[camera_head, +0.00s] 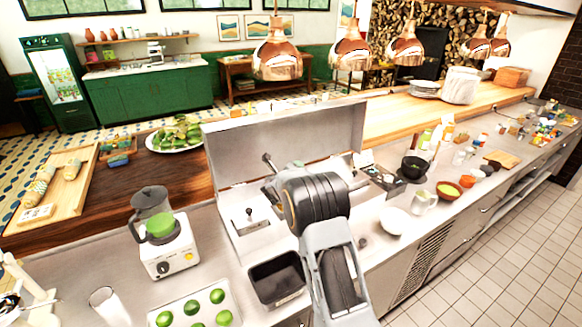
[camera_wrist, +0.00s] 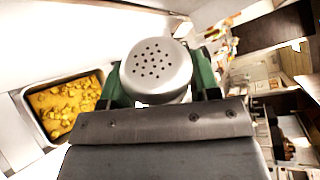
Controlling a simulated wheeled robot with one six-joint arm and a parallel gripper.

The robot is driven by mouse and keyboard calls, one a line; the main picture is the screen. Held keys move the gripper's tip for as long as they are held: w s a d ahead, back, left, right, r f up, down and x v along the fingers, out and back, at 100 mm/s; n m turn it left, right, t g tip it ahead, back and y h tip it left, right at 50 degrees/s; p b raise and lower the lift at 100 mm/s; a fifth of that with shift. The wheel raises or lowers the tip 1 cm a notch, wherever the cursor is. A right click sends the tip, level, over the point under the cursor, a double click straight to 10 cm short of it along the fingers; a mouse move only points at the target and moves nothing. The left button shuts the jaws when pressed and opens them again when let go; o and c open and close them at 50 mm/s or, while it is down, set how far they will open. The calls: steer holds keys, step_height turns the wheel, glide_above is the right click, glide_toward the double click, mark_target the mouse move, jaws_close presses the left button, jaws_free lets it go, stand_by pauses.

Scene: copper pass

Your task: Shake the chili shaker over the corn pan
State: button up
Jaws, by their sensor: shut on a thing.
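The chili shaker (camera_wrist: 155,66), with a silver lid full of small holes, shows in the wrist view. My gripper (camera_wrist: 161,82) is shut on it, with one green finger on each side. The lid faces the wrist camera; the shaker's body is mostly hidden behind the lid and gripper. The corn pan (camera_wrist: 39,132), a metal pan with yellow-orange food and chunks, lies to the left of the shaker and apart from it in the wrist view. In the head view my arm hides the gripper and shaker, and I cannot make out the corn pan.
A steel counter holds a blender (camera_head: 166,238), a dark empty bin (camera_head: 277,279) and a tray of limes (camera_head: 192,308). A raised steel lid (camera_head: 287,143) stands behind my arm. A black mortar (camera_head: 413,168) and bowls (camera_head: 448,190) are at right. Copper lamps (camera_head: 278,55) hang above.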

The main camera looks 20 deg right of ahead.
steer(key=n, duration=0.1)
steer(key=f+n+h, duration=0.1)
steer(key=d+f+n, duration=0.1)
steer(key=n, duration=0.1)
steer(key=shift+s+f+t+h, duration=0.25)
steer(key=shift+s+t+h, duration=0.1)
steer(key=shift+t+h, duration=0.05)
steer(key=n, duration=0.2)
steer(key=f+n+t+h, duration=0.1)
steer(key=n, duration=0.1)
steer(key=shift+d+f, duration=0.1)
steer(key=n, duration=0.1)
steer(key=n+t+b, duration=0.1)
steer(key=n, duration=0.1)
steer(key=shift+w+a+f+n+t+h+b, duration=0.1)
steer(key=shift+a+f+n+t+h+b, duration=0.2)
steer(key=shift+f+n, duration=0.1)
steer(key=n, duration=0.1)
steer(key=n+t, duration=0.1)
steer(key=n, duration=0.1)
steer(key=n+t+b, duration=0.1)
steer(key=n, duration=0.1)
steer(key=shift+w+a+f, duration=0.15)
steer(key=shift+a+f, duration=0.1)
steer(key=shift+r, duration=0.15)
